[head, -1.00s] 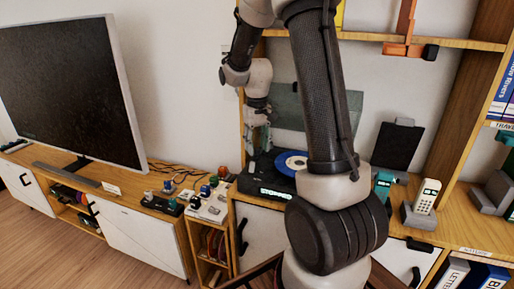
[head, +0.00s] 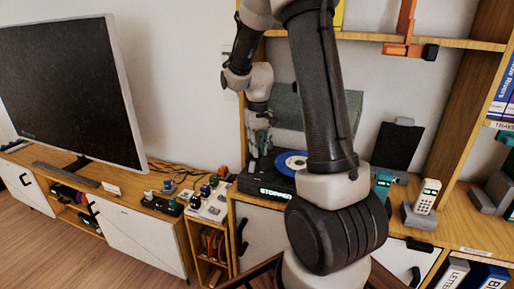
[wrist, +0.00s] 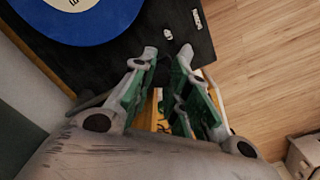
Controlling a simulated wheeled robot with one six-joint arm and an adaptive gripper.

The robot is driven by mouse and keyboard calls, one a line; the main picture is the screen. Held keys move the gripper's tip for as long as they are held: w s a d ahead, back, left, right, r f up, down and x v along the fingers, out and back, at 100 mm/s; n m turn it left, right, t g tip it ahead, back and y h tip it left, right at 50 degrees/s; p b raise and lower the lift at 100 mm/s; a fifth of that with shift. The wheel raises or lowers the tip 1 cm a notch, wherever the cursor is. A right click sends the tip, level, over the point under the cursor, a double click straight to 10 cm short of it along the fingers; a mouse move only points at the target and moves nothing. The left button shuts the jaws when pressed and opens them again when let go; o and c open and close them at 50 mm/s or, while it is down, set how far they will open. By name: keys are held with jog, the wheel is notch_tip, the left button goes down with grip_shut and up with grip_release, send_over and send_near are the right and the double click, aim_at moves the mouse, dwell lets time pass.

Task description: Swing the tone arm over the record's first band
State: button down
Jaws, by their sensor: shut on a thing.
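The turntable (head: 250,187) is a black deck on the wooden shelf unit, with a display that reads STOPPED. Its blue record (head: 291,163) has a pale centre and is partly covered by my arm in the head view. The record (wrist: 95,28) also shows at the upper left of the wrist view. My gripper (wrist: 167,58) is over the deck, to the right of and below the record in that view, apart from it. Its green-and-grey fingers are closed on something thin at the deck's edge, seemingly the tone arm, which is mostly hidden. In the head view my gripper (head: 258,147) is left of the record.
A greenish raised panel (head: 287,105) stands behind the deck. A cordless phone (head: 427,196) in its cradle and a dark tilted panel (head: 398,145) stand to the right. Several small items crowd the low shelf (head: 210,205) at left, beside the television (head: 70,85).

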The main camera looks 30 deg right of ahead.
jog(key=shift+s+d+n, duration=1.55)
jog(key=shift+d+n, duration=0.25)
jog(key=shift+s+d+n, duration=0.3)
jog(key=shift+d+n, duration=0.2)
jog(key=shift+d, duration=0.1)
jog(key=shift+s+d+n, duration=0.3)
jog(key=shift+d+n, duration=0.2)
jog(key=shift+d, duration=0.1)
jog(key=c, duration=1.3)
grip_release()
